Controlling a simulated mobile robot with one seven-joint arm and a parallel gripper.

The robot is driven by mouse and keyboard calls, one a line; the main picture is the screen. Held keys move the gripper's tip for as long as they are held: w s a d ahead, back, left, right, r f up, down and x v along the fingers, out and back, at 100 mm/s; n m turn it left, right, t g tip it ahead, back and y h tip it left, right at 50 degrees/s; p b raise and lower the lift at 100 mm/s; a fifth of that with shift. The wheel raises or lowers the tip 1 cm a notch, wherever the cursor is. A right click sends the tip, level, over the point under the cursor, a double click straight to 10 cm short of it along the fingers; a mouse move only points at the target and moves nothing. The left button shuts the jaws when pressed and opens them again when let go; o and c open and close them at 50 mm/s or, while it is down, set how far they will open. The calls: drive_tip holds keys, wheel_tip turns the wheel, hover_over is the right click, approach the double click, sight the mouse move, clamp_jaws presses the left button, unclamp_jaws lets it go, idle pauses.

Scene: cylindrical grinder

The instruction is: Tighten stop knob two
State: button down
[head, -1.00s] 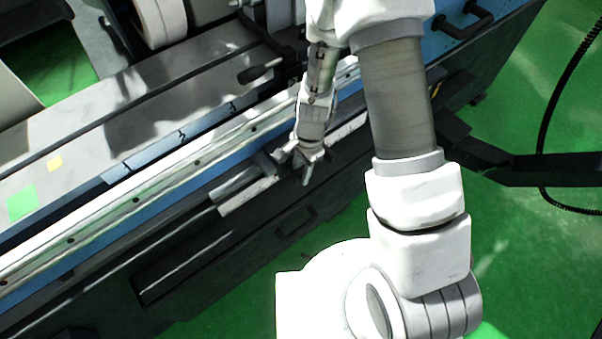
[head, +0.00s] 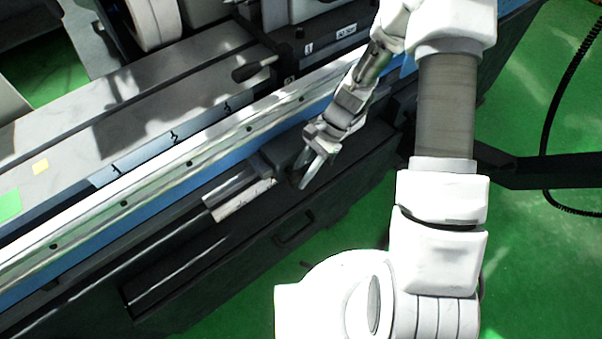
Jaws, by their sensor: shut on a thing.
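My gripper (head: 314,164) points down at the front of the machine, beside a dark stop block on the front rail. Its fingers are shut on a small dark part, taken as stop knob two; the fingers and the shadow hide most of it. Its number cannot be read here. The dark stop block (head: 272,160) is just left of the fingers, with a pale-edged bar (head: 240,200) extending to its left.
The grinder table (head: 135,120) carries marks 1, 2 and 3 along its front. A long light rail (head: 90,222) runs diagonally behind the gripper. Green floor (head: 540,250) lies open at right.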

idle(0.4)
drive_tip(key=c, duration=0.9)
unclamp_jaws()
drive_tip(key=v, duration=1.7)
drive_tip(key=shift+d+r+p, duration=0.15)
drive_tip(key=shift+p, duration=0.15)
drive_tip(key=shift+w, duration=0.1)
